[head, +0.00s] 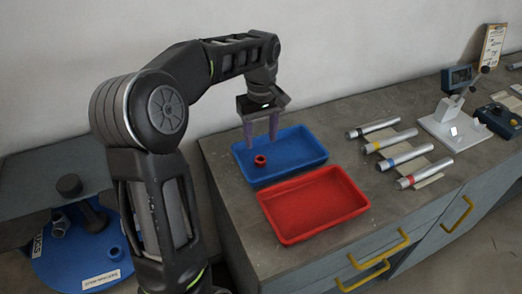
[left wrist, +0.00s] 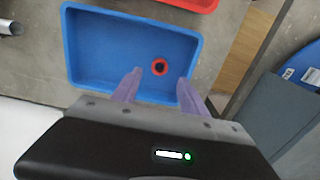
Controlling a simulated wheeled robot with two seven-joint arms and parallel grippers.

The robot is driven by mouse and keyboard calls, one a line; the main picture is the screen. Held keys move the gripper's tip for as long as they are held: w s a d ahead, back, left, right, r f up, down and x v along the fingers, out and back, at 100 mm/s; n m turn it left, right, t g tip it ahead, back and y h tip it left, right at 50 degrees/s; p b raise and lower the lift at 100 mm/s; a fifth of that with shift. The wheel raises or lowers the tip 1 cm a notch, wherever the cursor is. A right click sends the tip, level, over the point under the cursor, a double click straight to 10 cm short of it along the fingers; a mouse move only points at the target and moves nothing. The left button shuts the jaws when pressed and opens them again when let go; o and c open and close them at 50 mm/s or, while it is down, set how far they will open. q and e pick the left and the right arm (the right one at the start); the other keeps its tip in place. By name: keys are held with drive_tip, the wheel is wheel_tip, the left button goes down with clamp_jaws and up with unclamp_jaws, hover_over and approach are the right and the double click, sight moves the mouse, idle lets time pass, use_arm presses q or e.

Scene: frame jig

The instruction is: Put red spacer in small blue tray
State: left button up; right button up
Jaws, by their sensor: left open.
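The red spacer (head: 260,160) is a small ring lying on the floor of the small blue tray (head: 295,152), toward its left end in the head view. In the left wrist view the spacer (left wrist: 159,67) lies in the tray (left wrist: 100,50), a little beyond my fingertips. My left gripper (head: 261,140) is over the tray's back left part, fingers pointing down. It is open and empty, and its purple fingers (left wrist: 158,77) are apart from the spacer. My right gripper is in neither view.
An empty red tray (head: 312,204) stands just in front of the blue one. Several silver cylinders with coloured bands (head: 400,154) lie to the right. A white press-like fixture (head: 452,126) stands further right. The counter's left edge is close to the blue tray.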

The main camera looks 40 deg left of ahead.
use_arm(q)
wheel_tip(320, 180, up, 4)
drive_tip(key=shift+r, duration=0.25)
drive_tip(key=shift+f, duration=0.1)
idle(0.5)
